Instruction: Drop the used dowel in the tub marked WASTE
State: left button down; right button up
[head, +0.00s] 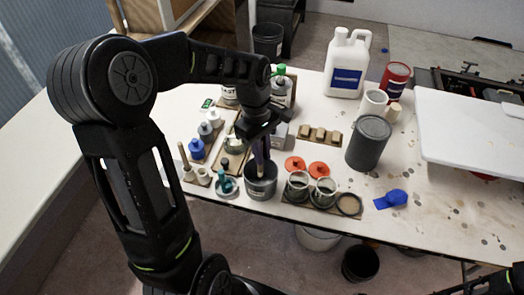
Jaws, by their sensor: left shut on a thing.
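My left gripper (262,133) is shut on a slim, dark, purplish stick (260,154), which may be the used dowel. The stick points down, its lower end at or inside the mouth of a grey tub (261,187); I cannot tell whether it touches. A pale dowel (183,154) stands at the left of the table. At the lower right corner, dark parts of my right arm show, with what may be the right gripper (503,270); its jaws are unclear.
Jars (297,187) with orange lids beside them stand right of the grey tub. Small bottles (197,149) crowd the left. A dark grey can (368,143), white jug (346,63) and red can (395,78) stand further right. The table's front right is mostly clear.

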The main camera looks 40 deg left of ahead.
pick_arm(q)
jog(key=c, duration=1.4)
grip_release()
jog(key=shift+o, duration=0.2)
jog(key=r, duration=0.5)
jog(key=a+r, duration=0.1)
jog(key=r, duration=0.1)
jog(key=shift+w+r+b, duration=0.1)
jog(key=shift+r+b, duration=0.2)
jog(key=shift+r, duration=0.05)
